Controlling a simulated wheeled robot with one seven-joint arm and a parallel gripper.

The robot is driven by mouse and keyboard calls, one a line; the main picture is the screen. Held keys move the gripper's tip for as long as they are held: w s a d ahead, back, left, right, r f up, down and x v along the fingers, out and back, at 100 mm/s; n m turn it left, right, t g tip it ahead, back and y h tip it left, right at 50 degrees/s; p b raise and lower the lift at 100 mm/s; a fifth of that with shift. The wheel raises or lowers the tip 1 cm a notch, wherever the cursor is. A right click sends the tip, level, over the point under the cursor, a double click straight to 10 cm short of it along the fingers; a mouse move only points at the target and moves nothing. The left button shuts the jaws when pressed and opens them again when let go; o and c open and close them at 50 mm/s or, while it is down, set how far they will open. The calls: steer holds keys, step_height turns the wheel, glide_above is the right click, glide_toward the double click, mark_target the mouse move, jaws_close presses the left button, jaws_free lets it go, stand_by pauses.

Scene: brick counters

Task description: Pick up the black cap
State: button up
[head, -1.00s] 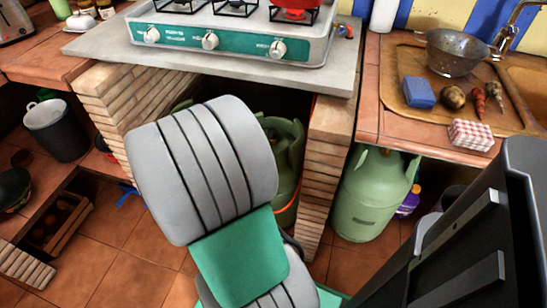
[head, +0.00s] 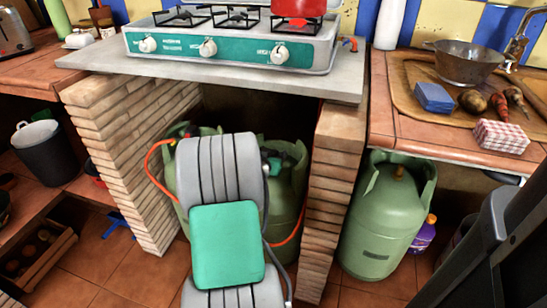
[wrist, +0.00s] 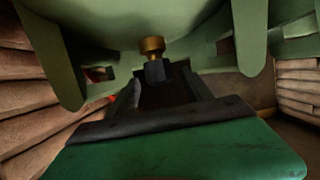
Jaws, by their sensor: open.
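In the wrist view, a small black cap (wrist: 155,71) sits below a brass valve piece (wrist: 152,46) beneath the green collar of a gas cylinder (wrist: 200,30). My gripper (wrist: 163,88) is open, with its dark fingers pointing towards the cap. The cap appears between the fingertips or just beyond them; I cannot tell whether they touch it. In the head view, my arm reaches into the recess under the stove, and its links hide my gripper and the cap.
Brick walls (head: 132,150) (head: 334,170) bound the recess on both sides, under the counter slab (head: 345,88). Green cylinders (head: 290,195) with an orange hose (head: 157,170) stand inside. Another green cylinder (head: 385,215) stands outside, right of the recess.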

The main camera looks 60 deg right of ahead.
steer(key=shift+c, duration=0.2)
jaws_close()
stand_by(0.3)
steer(key=shift+r, duration=0.1)
